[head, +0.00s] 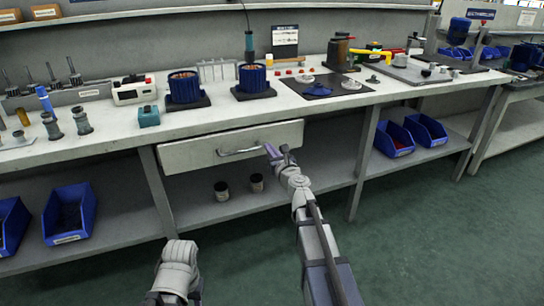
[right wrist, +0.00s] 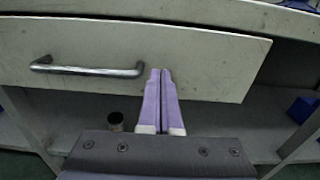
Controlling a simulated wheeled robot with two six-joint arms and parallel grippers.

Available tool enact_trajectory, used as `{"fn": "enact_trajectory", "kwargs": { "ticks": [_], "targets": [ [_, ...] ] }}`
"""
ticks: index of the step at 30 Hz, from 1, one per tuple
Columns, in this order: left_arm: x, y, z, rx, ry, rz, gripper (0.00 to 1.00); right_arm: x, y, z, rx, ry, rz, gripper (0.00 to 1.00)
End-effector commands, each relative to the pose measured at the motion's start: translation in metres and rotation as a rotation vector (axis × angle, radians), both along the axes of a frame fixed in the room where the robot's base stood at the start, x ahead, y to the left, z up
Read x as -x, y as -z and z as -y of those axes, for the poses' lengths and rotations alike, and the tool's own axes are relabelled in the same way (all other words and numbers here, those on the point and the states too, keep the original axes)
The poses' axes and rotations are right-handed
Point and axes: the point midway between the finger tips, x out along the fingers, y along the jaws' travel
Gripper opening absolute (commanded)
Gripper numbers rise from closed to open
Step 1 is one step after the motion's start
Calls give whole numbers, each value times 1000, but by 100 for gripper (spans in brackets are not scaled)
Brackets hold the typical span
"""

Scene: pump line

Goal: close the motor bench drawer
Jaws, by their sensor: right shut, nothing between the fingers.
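The motor bench drawer (head: 200,153) is a pale, scuffed panel under the bench top, with a curved metal handle (head: 240,152). Its front seems to stand a little out from the bench; how far is hard to tell. My right gripper (head: 271,151) is in front of the panel, just right of the handle. In the right wrist view its purple fingers (right wrist: 160,72) are together and empty, pointing at the drawer front (right wrist: 210,62) right of the handle (right wrist: 88,70). Whether the tips touch the panel I cannot tell. My left gripper is not visible.
The bench top (head: 160,134) carries blue motor parts, a black mat and tools. A bench leg (head: 365,150) stands right of the drawer. The green floor in front is clear.

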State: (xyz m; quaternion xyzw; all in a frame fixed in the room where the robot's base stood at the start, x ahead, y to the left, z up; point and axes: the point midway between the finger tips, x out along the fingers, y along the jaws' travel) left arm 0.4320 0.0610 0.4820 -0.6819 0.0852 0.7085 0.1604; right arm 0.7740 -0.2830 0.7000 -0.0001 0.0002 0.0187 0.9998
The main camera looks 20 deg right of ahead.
Motion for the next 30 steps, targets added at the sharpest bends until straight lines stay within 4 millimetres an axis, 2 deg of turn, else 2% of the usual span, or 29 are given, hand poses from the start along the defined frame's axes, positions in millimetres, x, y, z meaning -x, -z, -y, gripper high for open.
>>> {"fn": "enact_trajectory", "kwargs": {
  "ticks": [1,4,17,25,30],
  "targets": [
    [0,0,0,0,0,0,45,-9,0,2,0,1,0,0],
    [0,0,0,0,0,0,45,-17,0,3,0,3,0,0],
    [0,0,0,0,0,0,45,-20,0,3,0,3,0,0],
    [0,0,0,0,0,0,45,-61,0,2,0,2,0,0],
    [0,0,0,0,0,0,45,-64,0,1,0,4,0,0]
  ]
}}
